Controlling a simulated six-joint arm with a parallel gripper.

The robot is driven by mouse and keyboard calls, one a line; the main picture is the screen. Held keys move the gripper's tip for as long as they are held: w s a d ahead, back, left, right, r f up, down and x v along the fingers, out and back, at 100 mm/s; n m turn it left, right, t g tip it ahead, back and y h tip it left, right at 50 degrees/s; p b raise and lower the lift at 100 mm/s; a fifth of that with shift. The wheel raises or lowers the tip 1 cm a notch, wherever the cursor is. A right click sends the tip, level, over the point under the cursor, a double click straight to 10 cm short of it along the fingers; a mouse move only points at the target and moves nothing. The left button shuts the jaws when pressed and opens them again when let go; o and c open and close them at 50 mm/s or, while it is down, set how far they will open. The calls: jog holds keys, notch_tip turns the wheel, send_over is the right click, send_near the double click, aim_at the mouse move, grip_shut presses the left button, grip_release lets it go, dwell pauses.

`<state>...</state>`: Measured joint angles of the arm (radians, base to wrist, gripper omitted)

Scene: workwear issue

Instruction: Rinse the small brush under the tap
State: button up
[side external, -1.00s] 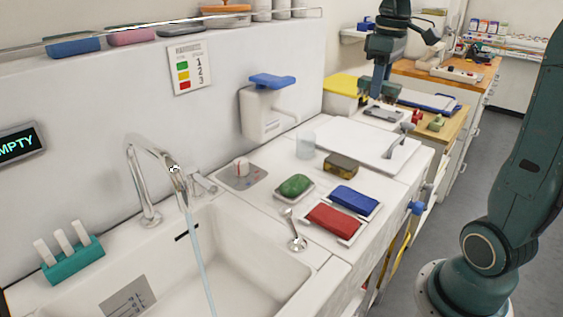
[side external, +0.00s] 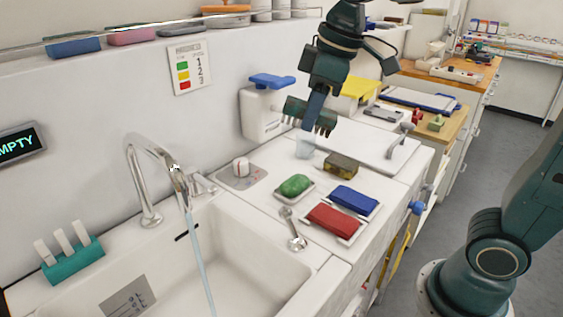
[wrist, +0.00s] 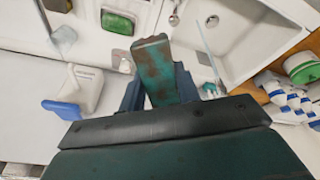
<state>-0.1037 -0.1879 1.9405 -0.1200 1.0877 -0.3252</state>
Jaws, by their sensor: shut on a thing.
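My gripper (side external: 312,118) is above the counter to the right of the sink, near the soap dispenser, pointing down. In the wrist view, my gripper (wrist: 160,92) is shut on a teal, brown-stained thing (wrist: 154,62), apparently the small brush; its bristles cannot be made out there. The silver tap (side external: 137,165) arches over the white sink (side external: 225,240), and a stream of water (side external: 200,255) runs from its spout. The stream and basin (wrist: 235,35) are at the upper right of the wrist view. The held thing is apart from the water.
The wall dispenser (side external: 258,115) with its blue lever stands close to my gripper. A green block in a dish (side external: 295,186), a sponge (side external: 341,166), a blue block (side external: 354,200) and a red block (side external: 334,219) lie on the counter. A teal rack (side external: 73,262) stands left of the sink.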

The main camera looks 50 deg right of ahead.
jog(key=s+a+n+t+y, duration=0.1)
jog(key=s+a+n+y, duration=0.3)
jog(key=a, duration=0.7)
notch_tip(320, 180, down, 18)
jog(key=m+h, duration=0.1)
jog(key=h, duration=0.1)
jog(key=shift+s+t, duration=0.35)
jog(key=shift+t, duration=0.05)
jog(key=shift+w, duration=0.1)
jog(key=w+a+f, duration=0.2)
jog(key=w+a, duration=0.5)
jog(key=w, duration=0.4)
jog(key=shift+w+f, duration=0.3)
dwell(0.5)
jog(key=shift+w+d, duration=0.35)
jog(key=shift+d, duration=0.1)
dwell(0.8)
jog(key=shift+s+a, duration=0.3)
jog(key=shift+a, duration=0.2)
dwell(0.4)
jog(key=shift+s+d, duration=0.1)
dwell(0.4)
